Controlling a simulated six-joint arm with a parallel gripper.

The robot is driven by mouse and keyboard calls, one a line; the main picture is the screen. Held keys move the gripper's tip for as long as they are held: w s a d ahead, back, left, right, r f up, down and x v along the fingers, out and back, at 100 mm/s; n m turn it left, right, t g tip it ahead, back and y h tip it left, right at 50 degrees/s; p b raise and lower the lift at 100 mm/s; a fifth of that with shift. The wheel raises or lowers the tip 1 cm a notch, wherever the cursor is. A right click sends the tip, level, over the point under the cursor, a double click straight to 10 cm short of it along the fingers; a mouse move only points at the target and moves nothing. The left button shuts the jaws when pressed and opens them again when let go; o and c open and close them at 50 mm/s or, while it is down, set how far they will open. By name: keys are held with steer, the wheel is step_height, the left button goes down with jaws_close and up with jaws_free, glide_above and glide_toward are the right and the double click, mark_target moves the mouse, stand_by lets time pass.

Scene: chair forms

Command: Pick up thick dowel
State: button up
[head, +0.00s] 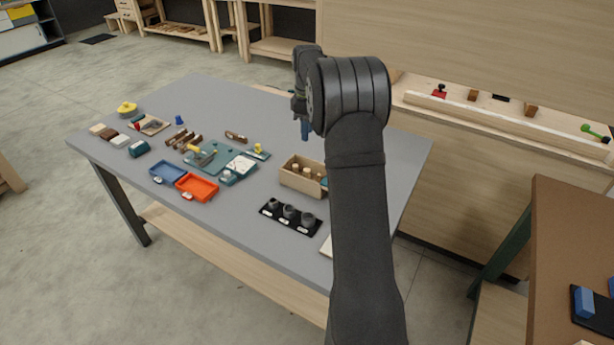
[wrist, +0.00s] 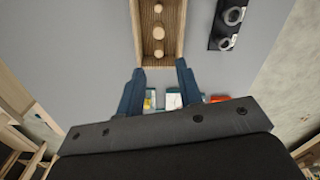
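A wooden box (head: 298,184) stands on the grey table and holds a row of upright pale dowels. It also shows at the top of the wrist view (wrist: 180,25). The dowels differ in width; the middle one (wrist: 158,33) looks thickest in the wrist view, with a thinner one nearer my gripper (wrist: 158,55) and another beyond it (wrist: 158,8). My gripper (head: 305,132) hangs above the table behind the box in the head view. In the wrist view my gripper (wrist: 161,68) is open, its blue fingers apart with nothing between them.
A black holder (head: 290,217) with dark rings lies in front of the box. Blue (head: 168,172) and orange (head: 197,187) trays and a teal mat (head: 208,157) with small parts lie to the left.

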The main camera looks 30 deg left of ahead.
glide_above(307, 170)
step_height(307, 170, down, 11)
steer(key=shift+s+r, duration=0.1)
steer(key=shift+s, duration=0.05)
steer(key=shift+w+f, duration=0.2)
steer(key=shift+f, duration=3.1)
jaws_close()
steer(key=shift+r, duration=0.1)
